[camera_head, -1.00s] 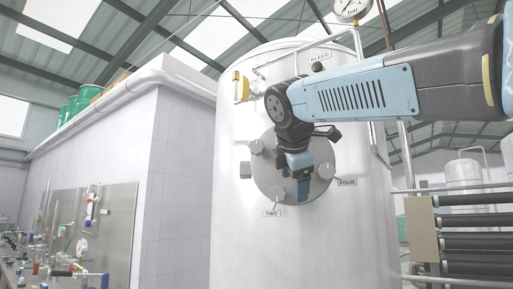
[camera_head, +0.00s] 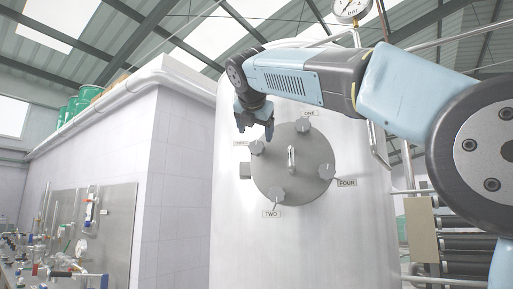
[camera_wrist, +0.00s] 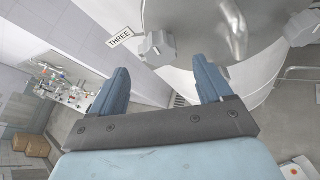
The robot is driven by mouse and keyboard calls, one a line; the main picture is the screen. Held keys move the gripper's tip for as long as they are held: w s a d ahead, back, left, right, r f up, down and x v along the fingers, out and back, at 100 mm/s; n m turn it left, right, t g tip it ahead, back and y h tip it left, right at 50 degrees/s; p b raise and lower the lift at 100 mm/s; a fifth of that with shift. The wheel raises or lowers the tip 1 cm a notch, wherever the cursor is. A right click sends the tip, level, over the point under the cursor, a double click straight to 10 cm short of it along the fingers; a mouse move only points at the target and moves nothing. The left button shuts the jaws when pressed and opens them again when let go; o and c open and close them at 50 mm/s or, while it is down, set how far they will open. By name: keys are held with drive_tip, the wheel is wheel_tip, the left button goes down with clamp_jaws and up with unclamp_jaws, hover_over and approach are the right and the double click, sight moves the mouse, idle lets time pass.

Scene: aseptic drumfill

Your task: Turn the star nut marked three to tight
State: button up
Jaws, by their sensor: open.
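The star nut marked three (camera_head: 257,147) is a grey lobed knob at the left rim of the round manway cover (camera_head: 283,184) on the steel tank. In the wrist view the star nut (camera_wrist: 158,47) sits beside its THREE label (camera_wrist: 120,38), beyond my fingertips and roughly between them in line. My gripper (camera_head: 254,131) is just above and in front of the nut in the head view. In the wrist view my gripper (camera_wrist: 160,72) has its two blue fingers wide apart with nothing between them. I cannot see it touching the nut.
Other star nuts sit round the cover: one at the top (camera_head: 303,125), one by the TWO label (camera_head: 276,195) and one by the FOUR label (camera_head: 326,171). A handle (camera_head: 291,160) stands out at the cover's middle. A pale wall (camera_head: 180,150) is at left.

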sight(257, 144)
drive_tip(key=x, duration=0.8)
drive_tip(key=c, duration=1)
drive_tip(key=shift+o, duration=0.2)
